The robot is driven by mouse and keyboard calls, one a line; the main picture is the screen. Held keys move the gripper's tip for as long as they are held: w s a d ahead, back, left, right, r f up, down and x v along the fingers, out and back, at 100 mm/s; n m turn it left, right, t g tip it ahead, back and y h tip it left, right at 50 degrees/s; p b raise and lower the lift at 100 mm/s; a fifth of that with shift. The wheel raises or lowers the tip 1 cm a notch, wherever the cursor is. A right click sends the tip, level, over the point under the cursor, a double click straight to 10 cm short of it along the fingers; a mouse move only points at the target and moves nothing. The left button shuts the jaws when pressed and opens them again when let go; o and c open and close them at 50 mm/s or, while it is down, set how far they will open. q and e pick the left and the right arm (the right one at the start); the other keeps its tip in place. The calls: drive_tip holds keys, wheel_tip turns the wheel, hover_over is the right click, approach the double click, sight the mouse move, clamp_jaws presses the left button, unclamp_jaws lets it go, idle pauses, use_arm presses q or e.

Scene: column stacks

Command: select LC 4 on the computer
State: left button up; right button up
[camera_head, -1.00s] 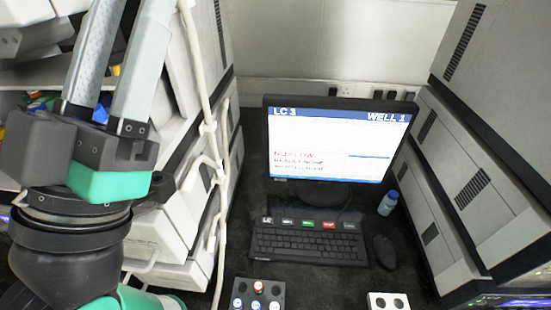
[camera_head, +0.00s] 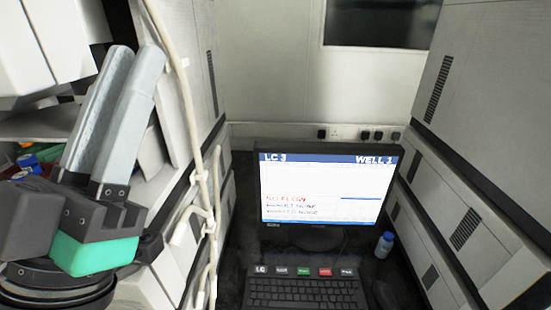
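The computer monitor (camera_head: 325,186) stands on the dark bench. Its blue header reads "LC 3" at left and "WELL 1" at right, with red "NO FLOW" text lower down. The black keyboard (camera_head: 304,292) lies in front of it, cut by the bottom edge. Above its keys is a row of labelled keys; the leftmost, the LC key (camera_head: 261,269), reads "LC". My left gripper (camera_head: 135,55) is raised at the left, well away from the keyboard. Its two grey fingers overlap in view, so I cannot tell their opening. My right gripper is out of view.
A dark mouse (camera_head: 384,296) lies right of the keyboard, and a small blue-capped bottle (camera_head: 384,245) stands behind it. White pipes (camera_head: 208,190) run down the left side. Tall grey cabinets (camera_head: 470,110) wall in the right. Wall sockets (camera_head: 336,133) sit behind the monitor.

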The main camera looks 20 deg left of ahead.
use_arm(q)
clamp_jaws()
idle(1.4)
